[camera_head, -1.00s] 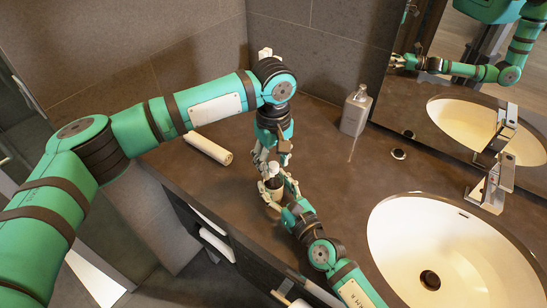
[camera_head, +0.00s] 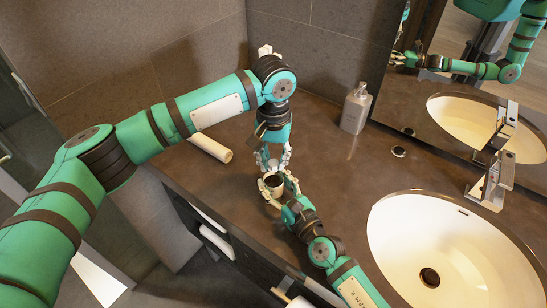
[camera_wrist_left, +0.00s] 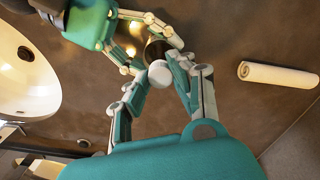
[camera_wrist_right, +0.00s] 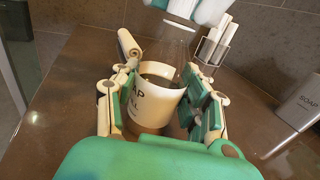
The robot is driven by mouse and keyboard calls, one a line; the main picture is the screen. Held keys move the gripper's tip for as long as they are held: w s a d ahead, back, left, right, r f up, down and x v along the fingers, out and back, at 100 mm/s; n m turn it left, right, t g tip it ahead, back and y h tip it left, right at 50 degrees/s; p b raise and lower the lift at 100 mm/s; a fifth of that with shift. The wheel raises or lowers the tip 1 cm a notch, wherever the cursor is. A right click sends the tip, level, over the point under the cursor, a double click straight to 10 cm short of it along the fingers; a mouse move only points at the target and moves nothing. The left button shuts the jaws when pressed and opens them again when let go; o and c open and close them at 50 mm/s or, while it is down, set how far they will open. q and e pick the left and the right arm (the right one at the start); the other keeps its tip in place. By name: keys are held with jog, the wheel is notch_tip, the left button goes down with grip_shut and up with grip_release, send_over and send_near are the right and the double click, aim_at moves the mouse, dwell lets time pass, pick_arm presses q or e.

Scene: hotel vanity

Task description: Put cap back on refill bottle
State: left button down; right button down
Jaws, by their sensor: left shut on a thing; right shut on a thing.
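The refill bottle (camera_head: 273,184) stands near the counter's front edge. Its white label band and dark interior show in the right wrist view (camera_wrist_right: 152,104), where its clear upper part narrows upward. My right gripper (camera_head: 281,189) is shut around the bottle, one finger on each side. My left gripper (camera_head: 273,160) is above the bottle, shut on the white cap (camera_wrist_left: 160,74). The cap's underside (camera_wrist_right: 181,20) shows above the bottle in the right wrist view. Whether cap and bottle neck touch is unclear. The cap is hard to make out in the head view.
A rolled white towel (camera_head: 210,147) lies left of the grippers. A soap dispenser (camera_head: 356,108) stands at the back by the mirror. The sink (camera_head: 440,245) and faucet (camera_head: 490,180) are to the right. A holder with white rolls (camera_wrist_right: 214,47) is behind the bottle.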

pick_arm(q)
jog(key=m, duration=0.4)
jog(key=shift+m, duration=0.3)
jog(key=m, duration=1)
jog(key=shift+m, duration=0.4)
jog(key=m, duration=1)
jog(key=shift+w, duration=0.1)
jog(key=c, duration=1)
grip_release()
jog(key=shift+f, duration=0.1)
jog(key=shift+c, duration=0.2)
notch_tip(320, 180, up, 12)
